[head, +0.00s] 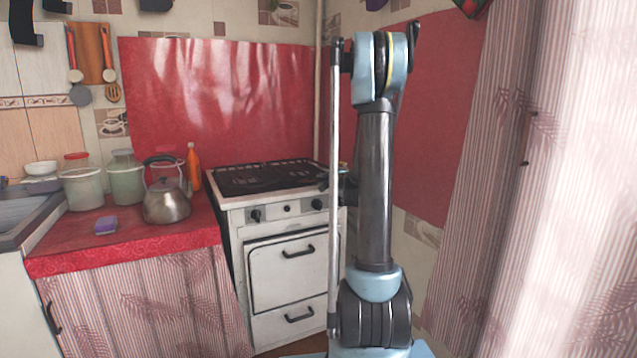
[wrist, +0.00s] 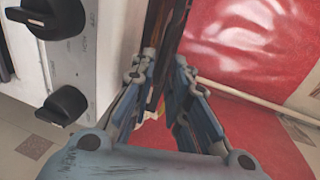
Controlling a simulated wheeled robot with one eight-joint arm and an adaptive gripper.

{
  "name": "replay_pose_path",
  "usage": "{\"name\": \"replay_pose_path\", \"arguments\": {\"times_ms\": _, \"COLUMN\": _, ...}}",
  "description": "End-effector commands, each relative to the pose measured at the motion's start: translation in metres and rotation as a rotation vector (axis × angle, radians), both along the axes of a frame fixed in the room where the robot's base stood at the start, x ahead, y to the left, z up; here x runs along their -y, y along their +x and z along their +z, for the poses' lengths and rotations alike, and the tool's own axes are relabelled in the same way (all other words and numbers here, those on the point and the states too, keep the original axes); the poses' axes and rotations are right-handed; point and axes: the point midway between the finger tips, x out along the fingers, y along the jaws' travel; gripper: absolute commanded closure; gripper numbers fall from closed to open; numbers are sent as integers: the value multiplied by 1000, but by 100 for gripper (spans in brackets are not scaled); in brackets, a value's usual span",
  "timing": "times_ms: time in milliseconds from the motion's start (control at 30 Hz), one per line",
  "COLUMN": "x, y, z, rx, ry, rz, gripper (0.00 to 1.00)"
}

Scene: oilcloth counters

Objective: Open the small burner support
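The stove (head: 292,268) stands right of the counter in the head view. Its dark burner supports (head: 265,177) lie low across the top; I cannot tell which is the small one. A narrow dark and brownish strip shows between and beyond the fingertips. I cannot tell whether they touch it. In the head view, my arm hides most of the gripper near the stove's right edge.
Stove knobs (wrist: 66,105) are close to my gripper's left side. A red wall panel (wrist: 250,45) is to its right. A kettle (head: 167,200), an orange bottle (head: 193,167), jars (head: 127,180) and a purple sponge (head: 106,225) stand on the red counter (head: 130,252).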

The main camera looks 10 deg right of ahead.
Motion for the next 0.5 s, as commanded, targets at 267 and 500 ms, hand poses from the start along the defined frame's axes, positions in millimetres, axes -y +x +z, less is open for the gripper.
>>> {"name": "replay_pose_path", "arguments": {"times_ms": 267, "x": -12, "y": 36, "z": -8, "rx": 0, "ry": 0, "rz": 1, "gripper": 85}}
{"name": "replay_pose_path", "arguments": {"times_ms": 500, "x": -17, "y": 50, "z": -11, "rx": 0, "ry": 0, "rz": 0, "gripper": 85}}
